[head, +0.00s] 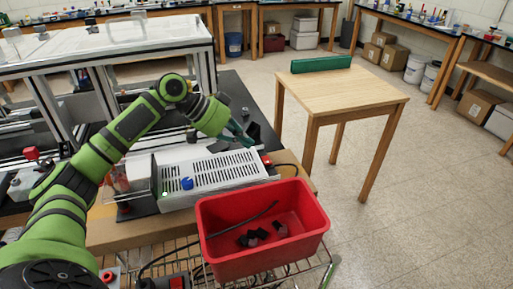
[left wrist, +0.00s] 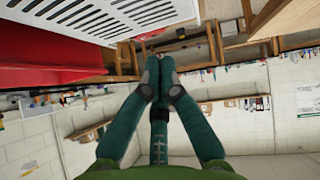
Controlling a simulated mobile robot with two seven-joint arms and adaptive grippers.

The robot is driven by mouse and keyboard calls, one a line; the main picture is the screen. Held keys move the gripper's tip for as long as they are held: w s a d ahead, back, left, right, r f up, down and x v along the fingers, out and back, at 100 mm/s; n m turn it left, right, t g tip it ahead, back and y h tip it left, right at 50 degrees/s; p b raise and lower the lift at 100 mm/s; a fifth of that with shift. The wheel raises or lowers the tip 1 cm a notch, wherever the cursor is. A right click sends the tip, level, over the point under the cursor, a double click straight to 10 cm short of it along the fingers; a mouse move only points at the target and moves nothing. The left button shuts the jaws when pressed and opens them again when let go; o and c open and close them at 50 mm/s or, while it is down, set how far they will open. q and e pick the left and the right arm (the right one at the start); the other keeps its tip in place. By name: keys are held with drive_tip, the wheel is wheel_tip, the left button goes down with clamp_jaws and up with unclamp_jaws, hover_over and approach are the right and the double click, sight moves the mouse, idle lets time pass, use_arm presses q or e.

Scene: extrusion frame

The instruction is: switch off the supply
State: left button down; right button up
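The supply, a white box with a slotted top (head: 228,170), lies on the bench. A blue knob (head: 187,183) and a small lit green light show near its left end. A small red part (head: 266,160), perhaps its switch, is at its right end, beside a black cable. My left gripper (head: 246,138) is above and behind the supply's right half, apart from the red part. In the left wrist view its teal fingers (left wrist: 157,56) meet at the tips with nothing seen between them; the slotted casing (left wrist: 95,17) shows at upper left. My right gripper is not in view.
A red bin (head: 264,266) with dark pieces and a cable stands in front of the supply. A wooden table (head: 340,92) with a green block (head: 321,64) stands at right. The white extrusion frame (head: 110,42) is behind my left arm. Floor at right is clear.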

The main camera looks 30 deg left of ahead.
use_arm(q)
drive_tip(key=v, duration=0.6)
drive_tip(key=shift+r, duration=0.15)
drive_tip(key=shift+s, duration=0.15)
drive_tip(key=r+p, duration=0.1)
drive_tip(key=w+r+p, duration=0.1)
drive_tip(key=r, duration=0.1)
drive_tip(key=shift+w+d+h, duration=0.1)
drive_tip(key=shift+d+h, duration=0.15)
drive_tip(key=shift+h, duration=0.05)
drive_tip(key=p, duration=0.4)
hover_over(260, 159)
drive_tip(key=f, duration=0.4)
drive_tip(key=a+f, duration=0.1)
drive_tip(key=f, duration=0.1)
drive_tip(key=shift+w, duration=0.2)
drive_tip(key=f, duration=0.1)
drive_tip(key=d+f+p, duration=0.1)
drive_tip(key=f, duration=0.1)
drive_tip(key=shift+s+f, duration=0.15)
drive_tip(key=shift+f, duration=0.2)
drive_tip(key=shift+s+f, duration=0.15)
drive_tip(key=shift+f, duration=0.4)
